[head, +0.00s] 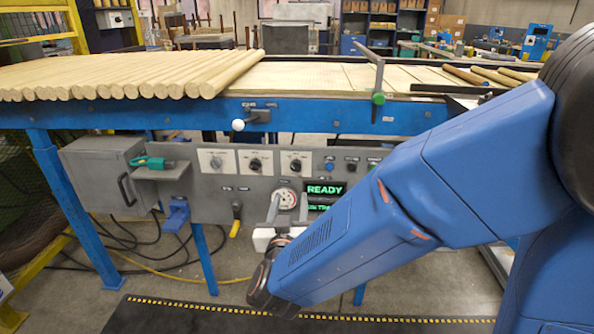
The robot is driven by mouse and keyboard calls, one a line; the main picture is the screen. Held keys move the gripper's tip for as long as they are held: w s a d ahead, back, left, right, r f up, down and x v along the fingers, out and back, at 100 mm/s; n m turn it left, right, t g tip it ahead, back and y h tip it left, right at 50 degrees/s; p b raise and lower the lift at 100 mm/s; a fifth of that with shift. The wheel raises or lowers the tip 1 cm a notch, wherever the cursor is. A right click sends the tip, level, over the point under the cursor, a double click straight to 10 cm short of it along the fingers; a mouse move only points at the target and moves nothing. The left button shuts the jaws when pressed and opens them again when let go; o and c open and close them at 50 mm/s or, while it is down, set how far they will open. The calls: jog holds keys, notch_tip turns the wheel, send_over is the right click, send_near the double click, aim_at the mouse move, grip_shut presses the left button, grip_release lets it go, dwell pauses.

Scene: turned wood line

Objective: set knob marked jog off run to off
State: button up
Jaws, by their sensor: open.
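A grey control panel (235,205) hangs below the blue conveyor frame. Three rotary knobs on pale plates sit along its top: a left knob (216,162), a middle knob (255,164) and a right knob (295,165). Their markings are too small to read, so I cannot tell which is marked jog off run or where each points. My gripper (289,199) is in front of the panel, below the right knob, with its two grey fingers apart and nothing seen between them. A round white dial (285,198) shows behind the fingers. My blue arm hides the panel's lower right.
A lit green READY display (325,189) is right of the fingers. A yellow-handled lever (235,228) hangs left of my gripper. A green tool (150,162) rests on a side shelf (162,173). Wooden rods (130,75) lie on the conveyor above. A white-knobbed lever (238,125) sticks out above the panel.

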aim_at(295, 169)
jog(key=w, duration=1.6)
jog(key=shift+w+d, duration=0.25)
jog(key=shift+c, duration=0.3)
jog(key=c, duration=1)
